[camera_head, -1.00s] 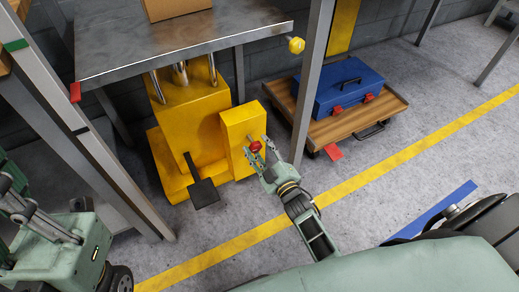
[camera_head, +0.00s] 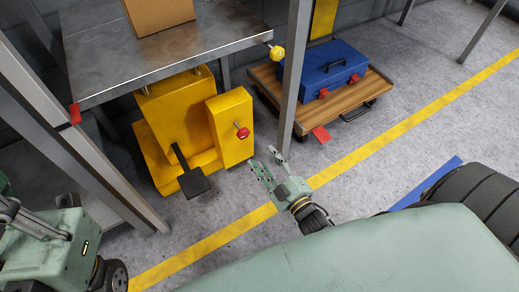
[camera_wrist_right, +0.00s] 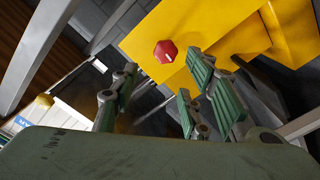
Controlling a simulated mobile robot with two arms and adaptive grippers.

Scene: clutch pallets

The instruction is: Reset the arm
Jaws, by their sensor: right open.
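My right gripper (camera_head: 266,165) is open and empty in the head view, in front of and to the lower right of a yellow machine (camera_head: 170,125). Its spread green fingers also show in the right wrist view (camera_wrist_right: 165,100). A red knob (camera_head: 242,132) sits on the yellow box (camera_head: 232,108) at the machine's side. The knob shows in the right wrist view too (camera_wrist_right: 165,51), apart from the fingers. My left arm is partly in view at the lower left of the head view; its gripper's fingertips cannot be made out.
A metal table (camera_head: 150,58) with a cardboard box (camera_head: 158,12) stands over the machine. A grey post (camera_head: 293,80) stands close behind my right gripper. A wooden cart (camera_head: 372,88) holds a blue toolbox (camera_head: 330,70). A black pedal (camera_head: 194,183) sits in front.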

